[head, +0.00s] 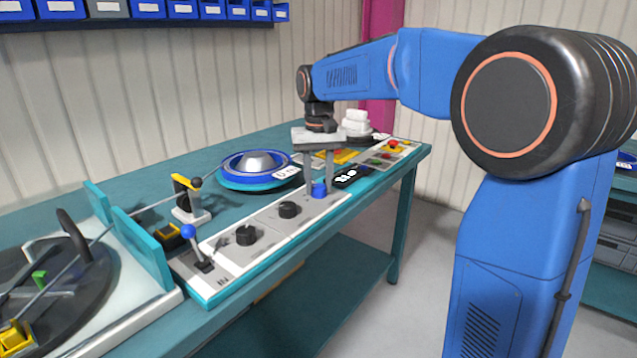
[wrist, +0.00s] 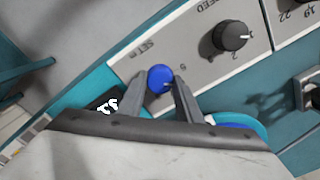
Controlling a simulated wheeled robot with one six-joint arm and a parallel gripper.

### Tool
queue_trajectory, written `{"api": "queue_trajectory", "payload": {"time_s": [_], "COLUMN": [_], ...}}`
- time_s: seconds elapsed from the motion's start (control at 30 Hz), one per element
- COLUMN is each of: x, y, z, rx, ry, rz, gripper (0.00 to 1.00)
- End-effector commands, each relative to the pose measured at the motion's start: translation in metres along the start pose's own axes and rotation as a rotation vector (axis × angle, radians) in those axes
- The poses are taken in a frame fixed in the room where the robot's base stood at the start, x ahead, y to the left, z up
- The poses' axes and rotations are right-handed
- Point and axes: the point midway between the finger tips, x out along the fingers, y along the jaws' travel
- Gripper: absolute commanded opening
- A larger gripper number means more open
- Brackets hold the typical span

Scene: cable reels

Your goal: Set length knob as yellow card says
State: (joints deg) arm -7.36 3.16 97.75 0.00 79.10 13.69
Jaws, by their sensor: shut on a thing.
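A blue knob (head: 319,190) sits on the pale control panel (head: 262,222) along the bench's front edge. My gripper (head: 320,186) points down at it, and its fingers are shut on the knob's sides. In the wrist view the blue knob (wrist: 159,78) lies between the two fingertips (wrist: 160,84).
Two black knobs (head: 247,235) (head: 288,209) and a blue-balled lever (head: 189,232) stand left on the panel. A small dark display (head: 346,177) is right of the blue knob. A blue reel (head: 260,168) stands behind. Red and green buttons (head: 388,148) are at the far right.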

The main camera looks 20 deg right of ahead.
Motion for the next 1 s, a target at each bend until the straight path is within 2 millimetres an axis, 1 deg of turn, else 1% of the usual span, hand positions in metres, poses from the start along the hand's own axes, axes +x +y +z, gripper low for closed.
{"api": "queue_trajectory", "payload": {"time_s": [0.3, 0.8, 0.83, 0.87, 0.9, 1.0], "x": [-0.0005, -0.0005, -0.0006, -0.0006, -0.0005, -0.0004], "y": [0.0001, 0.0001, 0.0001, 0.0, 0.0, 0.0], "z": [-0.0001, -0.0002, -0.0002, -0.0002, -0.0002, -0.0001], "rx": [0.116, 0.135, 0.134, 0.134, 0.134, 0.134], "ry": [0.001, 0.001, 0.001, 0.001, 0.001, 0.001], "rz": [0.0, 0.0, 0.0, 0.0, 0.0, 0.0], "gripper": [0.09, 0.09, 0.36, 0.43, 0.5, 0.5]}}
